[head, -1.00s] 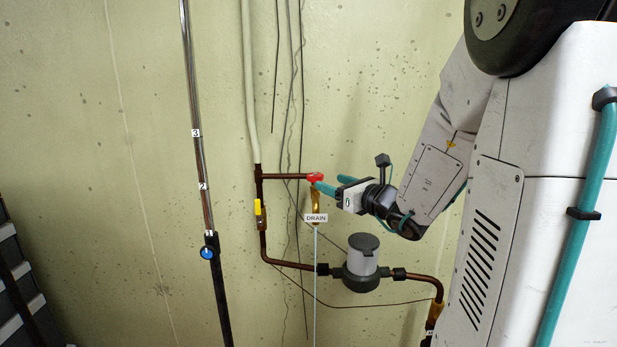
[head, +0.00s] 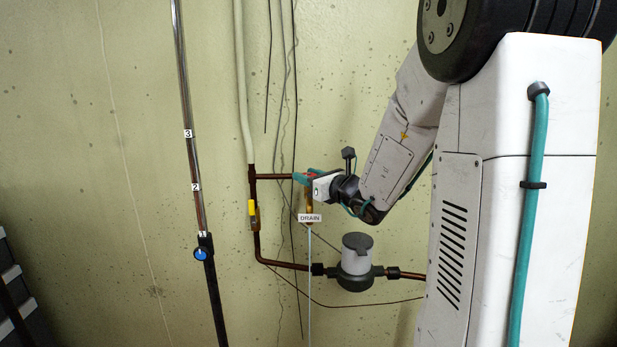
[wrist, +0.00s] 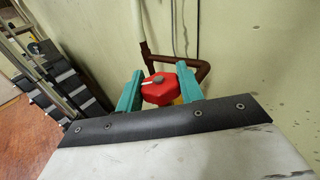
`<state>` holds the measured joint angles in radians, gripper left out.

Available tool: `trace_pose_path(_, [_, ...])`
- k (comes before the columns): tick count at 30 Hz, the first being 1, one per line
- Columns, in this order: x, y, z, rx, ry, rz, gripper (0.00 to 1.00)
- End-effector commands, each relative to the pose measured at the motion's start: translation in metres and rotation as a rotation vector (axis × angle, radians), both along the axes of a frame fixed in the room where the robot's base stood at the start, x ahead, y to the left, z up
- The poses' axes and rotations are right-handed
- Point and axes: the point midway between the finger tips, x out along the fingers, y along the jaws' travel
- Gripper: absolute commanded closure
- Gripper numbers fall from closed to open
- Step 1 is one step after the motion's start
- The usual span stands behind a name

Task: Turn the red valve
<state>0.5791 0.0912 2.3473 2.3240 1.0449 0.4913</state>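The red valve (wrist: 160,90) is a knob on a brown pipe, with a small grey centre. In the wrist view it sits between the two teal fingers of my gripper (wrist: 159,88), with one finger on each side of it. The knob nearly fills the space between them, and I cannot tell whether either finger touches it. In the head view my gripper (head: 306,178) is at the valve, and the fingers hide most of the red (head: 311,172). A tag reading DRAIN (head: 310,218) hangs just below.
A yellow-handled valve (head: 252,208) is on the pipe to the left. A grey meter (head: 356,262) sits on the lower pipe. A metal pole with a blue knob (head: 201,254) stands further left.

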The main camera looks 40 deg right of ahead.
Motion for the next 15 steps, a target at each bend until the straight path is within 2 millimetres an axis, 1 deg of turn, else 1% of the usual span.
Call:
trace_pose_path(8, [-0.0001,-0.0005,0.0001,0.000,0.000,0.010,0.86])
trace_pose_path(15, [0.0000,-0.0016,0.0000,-0.001,0.000,0.099,0.86])
